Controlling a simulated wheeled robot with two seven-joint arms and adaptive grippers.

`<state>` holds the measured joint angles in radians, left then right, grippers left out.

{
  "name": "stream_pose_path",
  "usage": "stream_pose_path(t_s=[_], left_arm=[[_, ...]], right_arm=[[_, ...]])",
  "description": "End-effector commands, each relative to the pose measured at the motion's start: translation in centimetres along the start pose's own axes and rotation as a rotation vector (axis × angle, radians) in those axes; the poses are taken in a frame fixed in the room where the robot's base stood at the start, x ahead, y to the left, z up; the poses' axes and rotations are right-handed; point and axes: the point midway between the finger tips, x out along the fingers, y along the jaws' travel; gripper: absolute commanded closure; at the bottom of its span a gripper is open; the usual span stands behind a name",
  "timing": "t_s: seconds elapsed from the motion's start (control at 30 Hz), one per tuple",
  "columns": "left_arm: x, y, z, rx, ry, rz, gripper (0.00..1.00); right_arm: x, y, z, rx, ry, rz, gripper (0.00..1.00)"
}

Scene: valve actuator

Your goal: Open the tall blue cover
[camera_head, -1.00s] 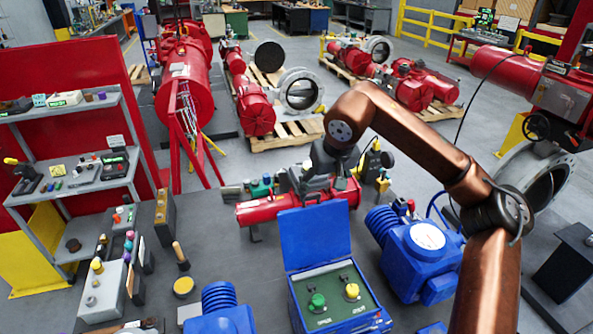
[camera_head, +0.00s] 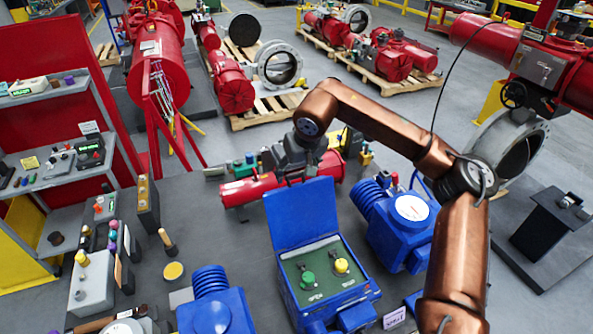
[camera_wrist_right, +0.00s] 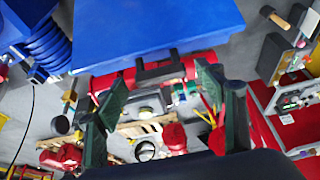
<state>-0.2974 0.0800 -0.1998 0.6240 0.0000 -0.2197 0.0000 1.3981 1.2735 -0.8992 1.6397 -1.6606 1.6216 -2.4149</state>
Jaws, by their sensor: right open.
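The tall blue cover (camera_head: 303,217) stands upright at the back edge of a blue box (camera_head: 330,285), leaning slightly back. The box's green panel with a green knob (camera_head: 307,279) and a yellow knob (camera_head: 341,265) lies exposed in front of it. My right gripper (camera_head: 294,172) is just behind the cover's top edge; its fingertips are hard to make out there. In the right wrist view the gripper (camera_wrist_right: 165,95) is open, its two dark green fingers apart with nothing between them. A large blue panel (camera_wrist_right: 155,25), seemingly the cover, is beyond the fingers. My left gripper does not show.
A blue actuator (camera_head: 405,230) with a white dial stands right of the box, another (camera_head: 215,310) to the left. A red cylinder (camera_head: 250,190) lies behind the cover. A grey shelf (camera_head: 70,170) stands left. Some floor is free on the left.

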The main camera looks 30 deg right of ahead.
Motion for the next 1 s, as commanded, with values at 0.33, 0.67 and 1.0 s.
stream_pose_path(t_s=[0.33, 0.67, 1.0], left_arm=[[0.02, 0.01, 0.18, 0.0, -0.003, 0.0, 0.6], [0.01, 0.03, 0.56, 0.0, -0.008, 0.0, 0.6], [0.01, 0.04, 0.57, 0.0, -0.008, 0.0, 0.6]], right_arm=[[0.01, -0.02, 0.01, 0.0, 0.0, 0.0, 0.47], [-0.01, -0.01, 0.0, 0.0, 0.0, 0.0, 0.69], [-0.01, -0.01, -0.02, 0.0, 0.001, 0.0, 0.93]])
